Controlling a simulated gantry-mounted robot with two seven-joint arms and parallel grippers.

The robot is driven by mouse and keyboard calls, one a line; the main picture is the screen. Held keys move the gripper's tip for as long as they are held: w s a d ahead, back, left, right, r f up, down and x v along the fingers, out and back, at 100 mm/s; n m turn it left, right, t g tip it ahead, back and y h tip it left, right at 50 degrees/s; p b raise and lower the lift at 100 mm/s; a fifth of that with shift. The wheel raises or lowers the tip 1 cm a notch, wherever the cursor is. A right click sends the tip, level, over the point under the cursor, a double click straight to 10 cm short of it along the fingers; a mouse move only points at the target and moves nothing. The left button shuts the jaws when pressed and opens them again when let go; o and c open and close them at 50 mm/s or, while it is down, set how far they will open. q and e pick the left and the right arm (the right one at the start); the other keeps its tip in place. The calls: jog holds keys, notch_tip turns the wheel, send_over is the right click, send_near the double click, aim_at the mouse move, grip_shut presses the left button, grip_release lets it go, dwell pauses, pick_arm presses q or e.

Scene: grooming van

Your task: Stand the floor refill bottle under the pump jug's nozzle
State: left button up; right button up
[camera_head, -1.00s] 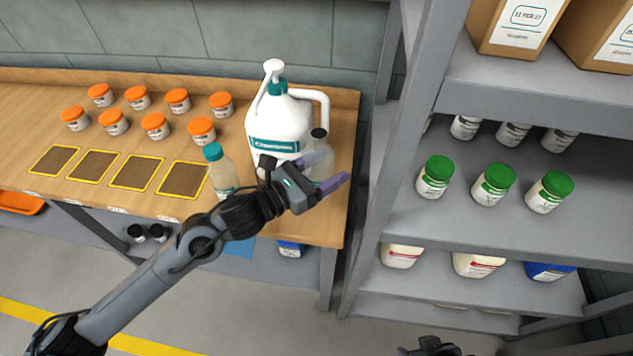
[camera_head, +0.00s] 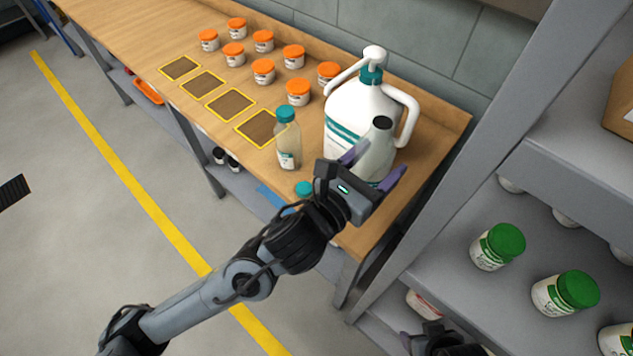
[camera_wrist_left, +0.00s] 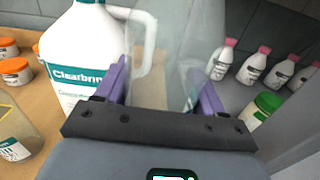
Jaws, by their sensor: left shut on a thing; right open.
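The white pump jug (camera_head: 345,112) stands on the bench, with a teal collar and a white pump head (camera_head: 374,54) whose nozzle points down to the left. My left gripper (camera_head: 372,172) is shut on a translucent bottle with a black cap (camera_head: 377,153), held upright at the jug's front right. Its base is hidden, so I cannot tell whether it touches the bench. In the left wrist view the clear bottle (camera_wrist_left: 160,85) is between the purple fingers, with the jug (camera_wrist_left: 85,60) to its left. My right gripper (camera_head: 425,342) is open at the bottom edge, partly cut off.
A clear teal-capped bottle (camera_head: 288,142) stands left of the jug. Another teal cap (camera_head: 304,188) shows beside my left wrist, its body hidden. Orange-lidded jars (camera_head: 264,71) and yellow-edged mats (camera_head: 229,104) occupy the bench (camera_head: 130,35). A shelf with green-lidded jars (camera_head: 497,246) stands at right.

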pick_arm(q)
jog(key=shift+w+a+f, duration=0.15)
jog(key=shift+a+f, duration=0.05)
jog(key=shift+a, duration=0.1)
jog(key=shift+y, duration=0.3)
jog(key=w+a+f, duration=0.4)
jog(key=w+a, duration=0.1)
jog(key=w+a+f+b, duration=0.1)
jog(key=w+a+f, duration=0.1)
jog(key=w, duration=0.1)
jog(key=shift+w+a+f, duration=0.15)
jog(key=shift+f, duration=0.1)
jog(key=shift+f+b, duration=0.6)
jog(key=shift+f, duration=1.4)
jog(key=shift+f+b, duration=0.55)
jog(key=o, duration=1)
jog(key=shift+r, duration=0.1)
jog(key=shift+r, duration=0.1)
